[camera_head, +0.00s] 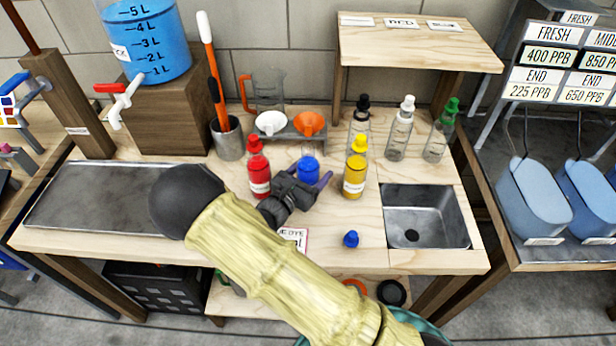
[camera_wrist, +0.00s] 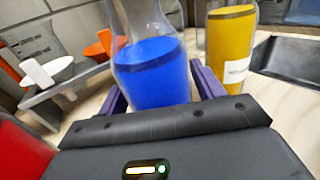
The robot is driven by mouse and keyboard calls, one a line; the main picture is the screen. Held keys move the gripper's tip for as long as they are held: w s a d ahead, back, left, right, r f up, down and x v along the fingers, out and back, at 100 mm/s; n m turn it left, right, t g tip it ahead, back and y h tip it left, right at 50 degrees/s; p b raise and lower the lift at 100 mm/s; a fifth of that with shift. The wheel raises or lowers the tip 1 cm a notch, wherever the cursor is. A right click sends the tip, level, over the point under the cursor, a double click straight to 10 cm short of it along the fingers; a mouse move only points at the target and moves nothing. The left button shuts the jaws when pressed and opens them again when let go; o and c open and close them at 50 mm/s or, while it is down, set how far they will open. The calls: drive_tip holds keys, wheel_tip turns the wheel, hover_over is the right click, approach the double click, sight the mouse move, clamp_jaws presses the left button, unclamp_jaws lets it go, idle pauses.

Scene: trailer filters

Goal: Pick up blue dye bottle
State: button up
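The blue dye bottle (camera_head: 308,168) is a clear bottle with blue liquid, upright near the middle of the bench. In the wrist view it (camera_wrist: 152,72) fills most of the space between the two purple fingers. My gripper (camera_head: 308,181) reaches in low from the front, with its fingers on either side of the bottle. In the wrist view the gripper (camera_wrist: 160,88) looks open around it, with a slight gap at the right finger. Contact on the left side is unclear. My gripper's body hides the bottle's lower part.
A red bottle (camera_head: 259,172) stands close left and a yellow bottle (camera_head: 354,175) close right. A funnel stand (camera_head: 290,134) is just behind. A loose blue cap (camera_head: 351,239) lies in front, left of the sink (camera_head: 427,216). Three clear bottles stand at the back right.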

drive_tip(key=c, duration=0.9)
drive_tip(key=shift+c, duration=0.2)
drive_tip(key=shift+r, duration=0.1)
wheel_tip(320, 180, up, 10)
drive_tip(key=shift+f, duration=0.1)
